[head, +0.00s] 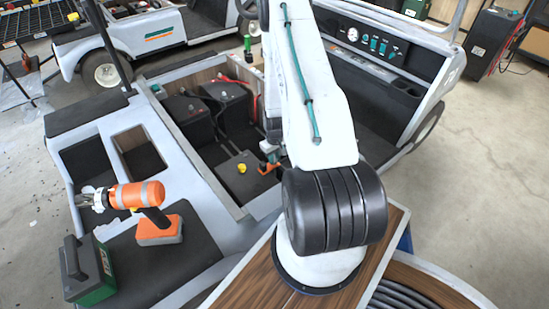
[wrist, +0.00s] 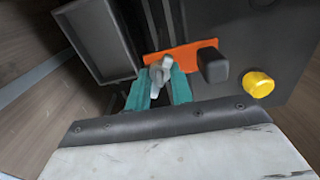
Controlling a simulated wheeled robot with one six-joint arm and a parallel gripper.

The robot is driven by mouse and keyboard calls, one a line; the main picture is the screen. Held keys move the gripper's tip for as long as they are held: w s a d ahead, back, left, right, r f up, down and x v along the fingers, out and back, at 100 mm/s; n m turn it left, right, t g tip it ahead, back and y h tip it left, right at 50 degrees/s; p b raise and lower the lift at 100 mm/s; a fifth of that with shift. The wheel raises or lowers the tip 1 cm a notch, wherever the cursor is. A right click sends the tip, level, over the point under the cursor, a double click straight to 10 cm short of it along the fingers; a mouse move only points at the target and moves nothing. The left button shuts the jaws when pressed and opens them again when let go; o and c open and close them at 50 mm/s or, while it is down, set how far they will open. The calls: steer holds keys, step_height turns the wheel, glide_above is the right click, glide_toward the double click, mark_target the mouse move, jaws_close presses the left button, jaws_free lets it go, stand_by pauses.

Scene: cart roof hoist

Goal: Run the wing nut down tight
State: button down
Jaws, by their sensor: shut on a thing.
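The wing nut (wrist: 159,74) is a small grey metal piece in the wrist view, sitting at the orange strap or bracket (wrist: 190,54). My gripper (wrist: 158,84) has teal fingers, one on each side of the wing nut, and is shut on it. In the head view my gripper (head: 268,152) reaches down into the cart's open battery bay, beside the orange bracket (head: 268,168). My arm hides part of the bay there. The threads under the wing nut are hidden, so I cannot tell how far down it sits.
Black batteries (head: 228,98) with a red cable fill the bay. A yellow cap (wrist: 258,84) and a black block (wrist: 214,66) stand close to my fingers. An orange drill (head: 138,195) and a green-black case (head: 90,272) lie on the cart at left.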

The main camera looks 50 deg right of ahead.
steer(key=m, duration=0.4)
steer(key=shift+m, duration=0.3)
steer(key=m, duration=1)
steer(key=shift+w+m, duration=0.1)
steer(key=shift+m, duration=0.3)
steer(key=m, duration=0.4)
steer(key=shift+m, duration=0.3)
steer(key=m, duration=0.4)
steer(key=shift+m, duration=0.3)
steer(key=m, duration=1)
steer(key=shift+m, duration=2.5)
